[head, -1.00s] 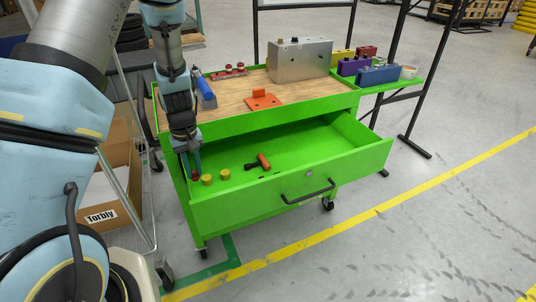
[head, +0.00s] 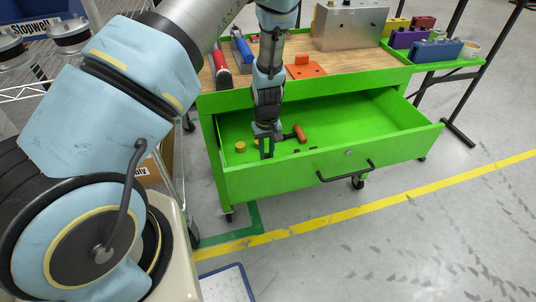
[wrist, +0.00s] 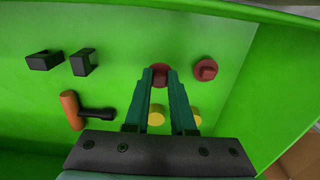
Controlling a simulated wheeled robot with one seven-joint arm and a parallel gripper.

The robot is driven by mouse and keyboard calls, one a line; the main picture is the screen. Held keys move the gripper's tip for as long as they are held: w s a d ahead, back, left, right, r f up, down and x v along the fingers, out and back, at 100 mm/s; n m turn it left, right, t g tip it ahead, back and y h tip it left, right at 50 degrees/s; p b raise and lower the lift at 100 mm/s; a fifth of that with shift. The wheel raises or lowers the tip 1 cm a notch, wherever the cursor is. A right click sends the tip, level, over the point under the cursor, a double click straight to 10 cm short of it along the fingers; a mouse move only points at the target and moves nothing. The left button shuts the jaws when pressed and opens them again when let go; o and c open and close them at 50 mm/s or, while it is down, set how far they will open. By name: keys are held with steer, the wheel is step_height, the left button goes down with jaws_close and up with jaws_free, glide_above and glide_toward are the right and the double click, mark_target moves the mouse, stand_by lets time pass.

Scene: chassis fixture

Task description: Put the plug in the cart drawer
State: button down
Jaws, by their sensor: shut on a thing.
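The green cart drawer (head: 390,107) is pulled open. It also fills most of the wrist view (wrist: 120,40). My gripper (head: 266,152) points down inside it, near the left end. In the wrist view its dark green fingers (wrist: 160,78) are closed on a round red plug (wrist: 160,70), which they partly cover. I cannot tell if this plug touches the drawer floor. A second red plug (wrist: 205,69) lies beside it, apart from the fingers. The front panel hides both red plugs from the head view.
In the drawer lie yellow round pieces (head: 241,147), an orange-and-black hammer (head: 299,133) and black brackets (wrist: 83,62). The drawer's right part is clear. The cart top holds a metal box (head: 350,27) and an orange bracket (head: 305,70). The drawer handle (head: 346,172) juts forward.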

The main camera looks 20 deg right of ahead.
mark_target(266, 155)
steer(key=shift+f, duration=1.1)
steer(key=shift+f, duration=0.1)
steer(key=c, duration=0.8)
jaws_free()
steer(key=shift+o, duration=0.2)
step_height(266, 155, up, 12)
steer(key=b, duration=0.1)
steer(key=shift+r, duration=0.2)
